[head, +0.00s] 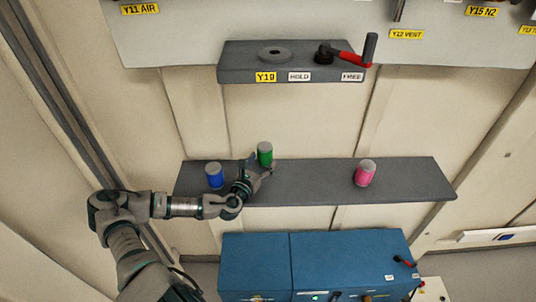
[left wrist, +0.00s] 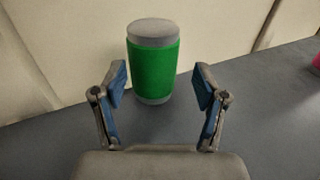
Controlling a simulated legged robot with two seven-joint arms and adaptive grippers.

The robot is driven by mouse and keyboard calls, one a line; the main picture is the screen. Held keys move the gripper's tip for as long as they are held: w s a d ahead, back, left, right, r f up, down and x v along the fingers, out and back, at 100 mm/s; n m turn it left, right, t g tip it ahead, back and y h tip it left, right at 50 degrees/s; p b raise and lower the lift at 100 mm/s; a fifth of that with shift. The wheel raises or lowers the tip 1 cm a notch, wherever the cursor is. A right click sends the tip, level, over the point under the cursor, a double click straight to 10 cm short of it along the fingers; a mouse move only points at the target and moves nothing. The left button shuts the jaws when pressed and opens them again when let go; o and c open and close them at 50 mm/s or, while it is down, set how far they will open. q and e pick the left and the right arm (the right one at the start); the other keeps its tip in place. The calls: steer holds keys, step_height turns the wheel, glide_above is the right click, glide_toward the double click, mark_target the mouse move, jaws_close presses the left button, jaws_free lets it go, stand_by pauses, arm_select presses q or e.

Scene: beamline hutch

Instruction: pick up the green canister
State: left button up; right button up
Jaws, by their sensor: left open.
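The green canister (head: 265,153) stands upright on the grey shelf (head: 313,180), near the shelf's back edge. It has a grey lid and base with a green band, and it shows large in the left wrist view (left wrist: 153,62). My left gripper (head: 262,169) is just in front of the canister. In the left wrist view my left gripper (left wrist: 160,85) is open, with its two fingers spread to either side and the canister beyond the gap between them. The canister is not gripped. My right gripper is not in view.
A blue canister (head: 214,175) stands on the shelf left of my left gripper. A pink canister (head: 365,173) stands farther right. Between the green and pink canisters the shelf is clear. A higher ledge (head: 300,72) with a red-handled lever (head: 352,58) is above; a blue cabinet (head: 330,258) is below.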

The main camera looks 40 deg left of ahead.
arm_select(q)
steer(key=shift+w+a, duration=0.7)
steer(key=shift+a, duration=0.25)
steer(key=x, duration=0.2)
steer(key=d+p+x, duration=0.1)
steer(key=x, duration=0.2)
steer(key=shift+w, duration=0.1)
steer(key=shift+d+r, duration=0.1)
steer(key=shift+r, duration=0.05)
steer(key=c, duration=0.8)
steer(key=shift+a+f, duration=0.2)
steer(key=shift+a, duration=0.15)
steer(key=c, duration=0.6)
jaws_close()
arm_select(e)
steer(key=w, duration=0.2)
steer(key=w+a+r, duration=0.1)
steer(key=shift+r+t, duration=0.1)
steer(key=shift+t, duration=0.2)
arm_select(q)
steer(key=shift+d+r, duration=0.1)
